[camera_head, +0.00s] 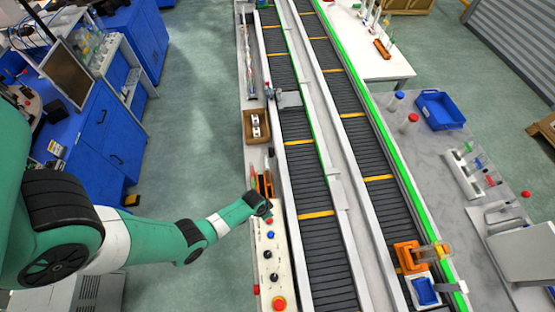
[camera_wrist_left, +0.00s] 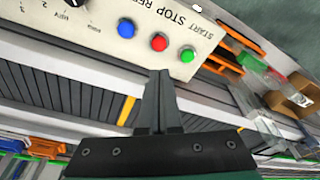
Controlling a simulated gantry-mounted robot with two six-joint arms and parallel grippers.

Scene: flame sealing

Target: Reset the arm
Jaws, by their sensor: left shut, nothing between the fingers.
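My left arm comes in from the left in the head view. Its gripper (camera_head: 268,211) is over the far end of the white control panel (camera_head: 262,262), beside the conveyor. In the left wrist view the fingers (camera_wrist_left: 159,75) are together and empty, below the row of buttons in the picture. That view shows a blue button (camera_wrist_left: 126,28), a red button (camera_wrist_left: 158,42) and a green button (camera_wrist_left: 188,55), with START and STOP lettering and a partly legible third word. I cannot tell whether the fingertips touch the panel. My right gripper is not in view.
Two conveyor lanes (camera_head: 313,190) run beside the panel. An orange fixture (camera_head: 407,257) and a blue tray (camera_head: 426,292) are at the lower right. A brown box (camera_head: 256,126) lies beyond the panel. A grey bench (camera_head: 422,160) with a blue bin (camera_head: 440,110) is right.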

